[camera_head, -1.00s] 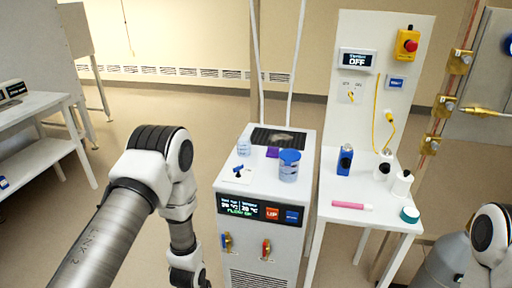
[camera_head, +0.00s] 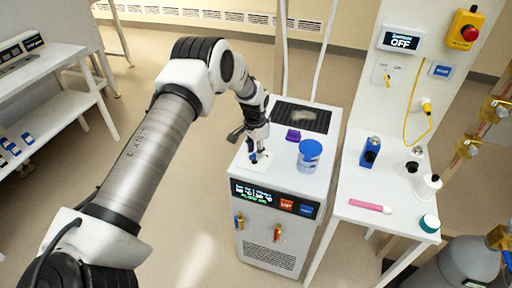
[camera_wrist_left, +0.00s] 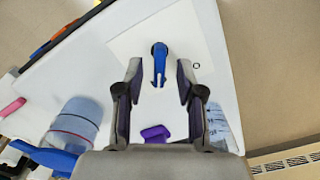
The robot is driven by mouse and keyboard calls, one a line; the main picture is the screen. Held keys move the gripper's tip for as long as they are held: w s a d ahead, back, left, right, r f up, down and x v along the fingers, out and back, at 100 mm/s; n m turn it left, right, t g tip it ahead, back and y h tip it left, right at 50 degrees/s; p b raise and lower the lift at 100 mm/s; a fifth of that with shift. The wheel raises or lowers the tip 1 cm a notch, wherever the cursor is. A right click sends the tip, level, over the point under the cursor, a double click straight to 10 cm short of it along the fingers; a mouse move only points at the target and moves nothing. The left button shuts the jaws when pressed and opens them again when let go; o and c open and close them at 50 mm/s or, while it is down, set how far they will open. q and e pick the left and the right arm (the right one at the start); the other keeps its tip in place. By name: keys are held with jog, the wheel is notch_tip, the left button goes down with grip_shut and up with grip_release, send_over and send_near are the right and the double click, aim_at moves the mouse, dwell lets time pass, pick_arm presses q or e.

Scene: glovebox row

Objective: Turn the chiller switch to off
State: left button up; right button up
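The chiller (camera_head: 290,185) is a white cabinet with a dark display, an orange UP button and a blue button on its front. The chiller switch is a small blue lever on a white plate on its top; it shows in the wrist view (camera_wrist_left: 159,62) and is partly covered by my gripper in the head view. An "O" mark is on the plate to the lever's right in the wrist view. My left gripper (camera_wrist_left: 158,82) is open, pointing down, with its fingertips on either side of the lever's lower end. Contact cannot be told. My right gripper is not in view.
On the chiller top are a blue-lidded jar (camera_head: 309,155), a purple object (camera_head: 293,135) and a clear beaker (camera_wrist_left: 219,125), close to my left gripper. A white table (camera_head: 365,190) to the right holds bottles, a blue device and a pink marker.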

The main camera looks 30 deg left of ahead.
pick_arm(q)
jog(key=shift+f, duration=0.35)
jog(key=shift+r, duration=0.1)
jog(key=shift+s, duration=0.1)
grip_shut()
jog(key=shift+n, duration=0.4)
jog(key=shift+n+b, duration=0.55)
jog(key=shift+n, duration=1.95)
grip_release()
